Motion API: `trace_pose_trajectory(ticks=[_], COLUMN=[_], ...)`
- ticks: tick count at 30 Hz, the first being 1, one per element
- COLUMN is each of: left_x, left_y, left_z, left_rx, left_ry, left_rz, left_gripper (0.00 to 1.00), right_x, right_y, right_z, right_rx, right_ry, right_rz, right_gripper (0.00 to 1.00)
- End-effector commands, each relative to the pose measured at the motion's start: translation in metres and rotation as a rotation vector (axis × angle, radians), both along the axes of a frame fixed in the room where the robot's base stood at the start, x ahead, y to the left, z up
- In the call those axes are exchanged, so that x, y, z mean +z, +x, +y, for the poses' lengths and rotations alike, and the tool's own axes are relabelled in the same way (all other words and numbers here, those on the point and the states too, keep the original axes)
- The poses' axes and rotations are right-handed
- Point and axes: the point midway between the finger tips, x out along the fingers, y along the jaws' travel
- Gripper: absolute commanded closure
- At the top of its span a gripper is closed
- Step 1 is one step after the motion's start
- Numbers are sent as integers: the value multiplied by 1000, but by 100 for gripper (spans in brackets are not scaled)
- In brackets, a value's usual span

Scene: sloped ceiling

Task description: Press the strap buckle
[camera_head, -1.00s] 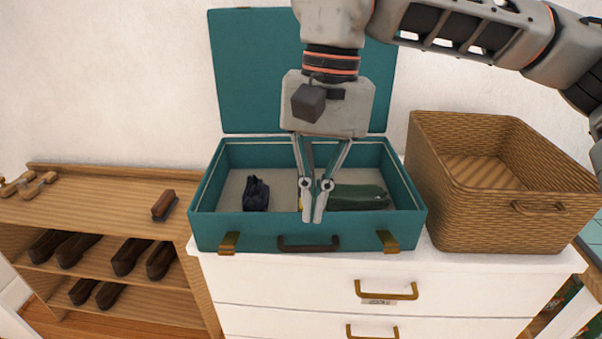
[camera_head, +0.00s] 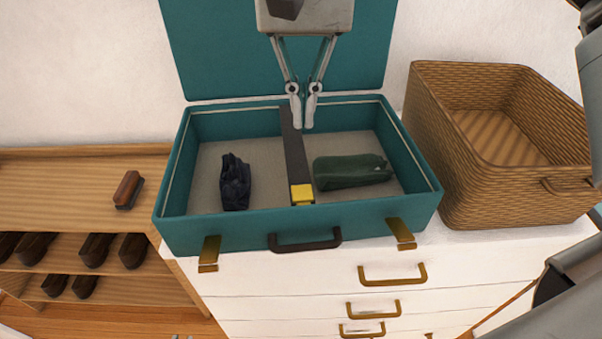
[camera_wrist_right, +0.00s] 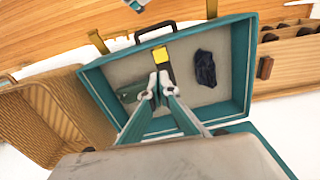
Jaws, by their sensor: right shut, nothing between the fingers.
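The strap buckle (camera_head: 302,193) is a yellow block at the front end of a dark strap (camera_head: 294,150) that runs front to back across the floor of the open teal suitcase (camera_head: 240,219). The buckle also shows in the right wrist view (camera_wrist_right: 153,54). My right gripper (camera_head: 302,124) is shut and empty. It appears above the back part of the suitcase, behind the buckle and apart from it. In the right wrist view its fingertips (camera_wrist_right: 159,76) lie just below the buckle and cover part of the strap. My left gripper is not clearly in view.
A dark navy bundle (camera_head: 235,182) lies left of the strap and a green pouch (camera_head: 350,171) right of it. The suitcase stands on a white dresser (camera_head: 300,280). A wicker basket (camera_head: 480,170) stands at right. A brush (camera_head: 128,189) lies on the wooden shelf at left.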

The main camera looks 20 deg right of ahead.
Motion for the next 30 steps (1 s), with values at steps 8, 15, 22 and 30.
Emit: trace_pose_trajectory(ticks=[8,15,22,30], left_x=[0,-2,-4,-3], left_y=[0,1,3,3], left_z=[0,-1,-1,0], left_rx=[0,0,0,0], left_ry=[-1,-3,-2,-2], left_rz=[-3,-6,-8,-7], left_gripper=[84,84,84,84], right_x=[-15,-58,-102,-134], right_y=[-1,-1,-1,0], right_z=[0,0,0,0], right_rx=[1,3,1,0], right_ry=[-1,0,0,1], right_rz=[4,5,5,2], right_gripper=[100,100,100,100])
